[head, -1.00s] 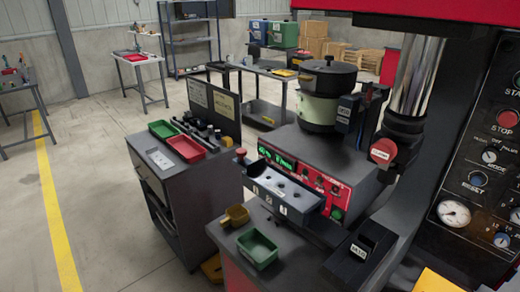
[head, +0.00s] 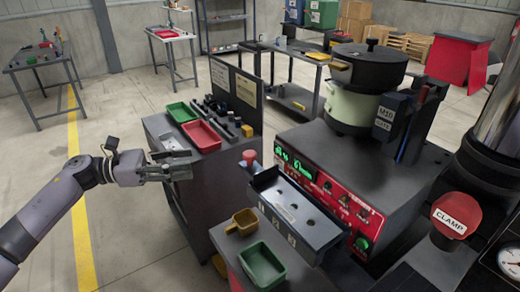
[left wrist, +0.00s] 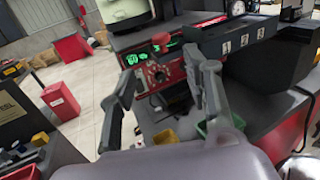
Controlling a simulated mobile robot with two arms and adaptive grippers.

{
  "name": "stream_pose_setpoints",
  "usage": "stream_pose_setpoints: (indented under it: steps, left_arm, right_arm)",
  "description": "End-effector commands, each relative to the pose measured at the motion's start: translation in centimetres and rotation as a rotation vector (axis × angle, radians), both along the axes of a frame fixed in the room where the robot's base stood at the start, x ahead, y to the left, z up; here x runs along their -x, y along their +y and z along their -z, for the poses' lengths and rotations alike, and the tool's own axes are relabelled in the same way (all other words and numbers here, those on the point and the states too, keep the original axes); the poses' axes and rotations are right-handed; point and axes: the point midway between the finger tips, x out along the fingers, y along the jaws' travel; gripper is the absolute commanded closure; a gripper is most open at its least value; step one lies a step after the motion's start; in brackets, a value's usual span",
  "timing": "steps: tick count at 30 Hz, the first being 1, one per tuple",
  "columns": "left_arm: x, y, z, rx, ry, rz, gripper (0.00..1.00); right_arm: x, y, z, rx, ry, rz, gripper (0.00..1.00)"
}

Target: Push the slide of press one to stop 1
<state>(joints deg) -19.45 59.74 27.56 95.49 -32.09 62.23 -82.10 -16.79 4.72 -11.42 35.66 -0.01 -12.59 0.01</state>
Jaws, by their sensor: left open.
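The slide unit is a dark trough (head: 296,207) with small white number plates on its front side. It is on the front of a red panel with a green display (head: 290,162). A red knob (head: 250,157) stands at the trough's left end. My left gripper (head: 188,166) is open and empty, left of the knob and apart from it. In the left wrist view the open fingers (left wrist: 165,82) point toward the panel, with the red knob (left wrist: 161,39) beyond them and the trough (left wrist: 232,36) to the right. My right gripper does not show.
A grey cabinet with a red tray (head: 201,136) and a green tray (head: 181,112) stands behind my left gripper. A yellow scoop (head: 242,222) and a green bin (head: 262,264) sit below the trough. A red CLAMP button (head: 456,214) is at right.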

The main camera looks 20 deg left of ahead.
Motion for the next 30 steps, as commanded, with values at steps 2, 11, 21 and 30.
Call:
stream_pose_setpoints:
  steps: [2,11,21,30]
  left_arm:
    - [-0.6,-0.7,-0.3,0.003,0.000,0.000,0.55]
    - [-3.5,-4.5,-0.4,0.007,0.000,-0.003,0.55]
    - [-7.0,-9.1,-0.6,0.009,0.000,-0.004,0.55]
    - [-9.5,-12.4,-0.3,0.010,0.002,-0.006,0.55]
  right_arm:
    - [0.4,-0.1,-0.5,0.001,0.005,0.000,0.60]
    - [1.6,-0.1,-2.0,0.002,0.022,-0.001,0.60]
    - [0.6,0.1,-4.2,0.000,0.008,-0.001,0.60]
    - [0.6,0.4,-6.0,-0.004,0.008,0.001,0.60]
